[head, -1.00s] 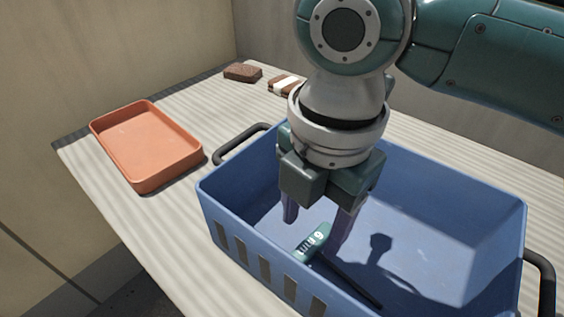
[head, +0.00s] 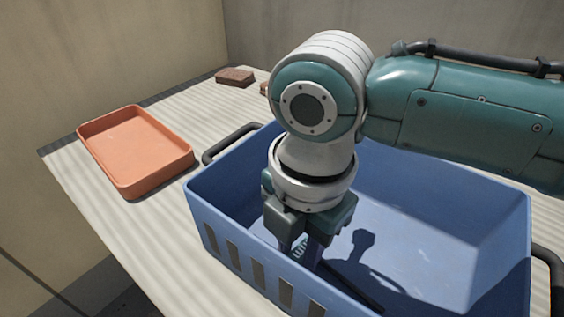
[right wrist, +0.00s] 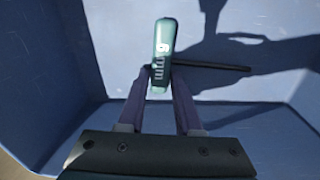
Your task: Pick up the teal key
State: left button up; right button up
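The teal key (right wrist: 164,40) lies in the blue crate (head: 480,208). It has a teal handle with white markings. A dark rod (right wrist: 218,67) runs sideways from the handle; it looks like the key's shaft, though the join is hidden. My right gripper (right wrist: 160,78) points down inside the crate, its two fingers against either side of the handle's near end, with no clear gap. In the head view the right gripper (head: 300,250) hides most of the handle. My left gripper is not in view.
An empty orange tray (head: 130,187) sits on the table (head: 75,165) left of the crate. A brown block (head: 235,77) lies at the back. Crate walls surround my right gripper closely on the left and front. The crate's right part is clear.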

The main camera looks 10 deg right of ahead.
grip_shut()
dwell(0.3)
